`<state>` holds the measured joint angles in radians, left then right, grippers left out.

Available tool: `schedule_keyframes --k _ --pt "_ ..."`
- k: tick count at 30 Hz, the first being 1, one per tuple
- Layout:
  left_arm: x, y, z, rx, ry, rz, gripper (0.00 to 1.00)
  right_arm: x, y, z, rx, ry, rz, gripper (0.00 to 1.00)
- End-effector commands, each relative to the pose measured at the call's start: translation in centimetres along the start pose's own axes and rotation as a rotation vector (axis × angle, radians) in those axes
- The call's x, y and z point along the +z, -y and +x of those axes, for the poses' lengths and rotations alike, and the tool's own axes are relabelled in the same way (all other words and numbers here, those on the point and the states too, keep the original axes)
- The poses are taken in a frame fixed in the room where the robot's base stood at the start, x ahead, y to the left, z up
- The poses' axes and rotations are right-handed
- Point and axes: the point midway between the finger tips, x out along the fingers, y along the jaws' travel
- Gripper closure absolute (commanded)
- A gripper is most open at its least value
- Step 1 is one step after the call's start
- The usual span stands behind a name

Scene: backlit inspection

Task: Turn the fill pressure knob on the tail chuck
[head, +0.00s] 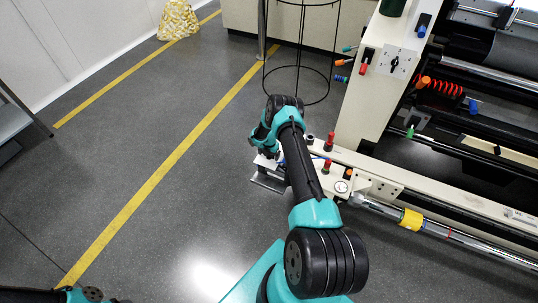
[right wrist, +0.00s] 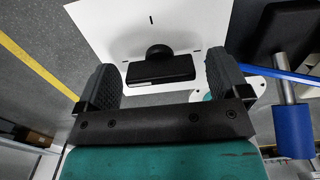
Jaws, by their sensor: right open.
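In the right wrist view a black knob (right wrist: 158,68) with a wide bar-shaped grip stands on a white panel (right wrist: 200,20) with short black tick marks. My right gripper (right wrist: 162,78) is open, with one ridged finger on each side of the knob and a gap between each finger and the knob. The knob looks roughly level with the fingertips. In the head view my right gripper (head: 264,150) is at the left end of the cream machine beam, and my arm hides the knob there. Only a bit of my left arm shows at the bottom left; its gripper is out of view.
A round gauge (head: 341,187) and red-capped valves (head: 328,142) sit on the beam right of my arm. A blue cylinder (right wrist: 293,130) stands right of my gripper. A black wire stand (head: 300,70) is behind. Open floor lies to the left.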

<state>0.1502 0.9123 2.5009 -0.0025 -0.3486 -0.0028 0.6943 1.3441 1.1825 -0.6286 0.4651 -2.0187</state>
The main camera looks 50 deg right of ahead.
Motion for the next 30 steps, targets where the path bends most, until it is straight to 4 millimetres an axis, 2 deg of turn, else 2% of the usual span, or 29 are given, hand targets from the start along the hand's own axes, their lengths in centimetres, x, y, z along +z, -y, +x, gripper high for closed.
schedule_keyframes --k 3,18,30 --pt "0.00 0.00 0.00 0.000 0.000 0.000 0.47 0.01 0.00 -0.03 0.000 0.000 0.000 0.07" --pt "0.00 0.00 0.00 0.000 0.000 0.000 0.47 0.01 -0.02 -0.06 0.000 0.000 0.000 0.55" --pt "0.00 0.00 0.00 0.000 0.000 0.000 0.47 0.01 -0.02 -0.06 0.000 0.000 0.051 0.56"
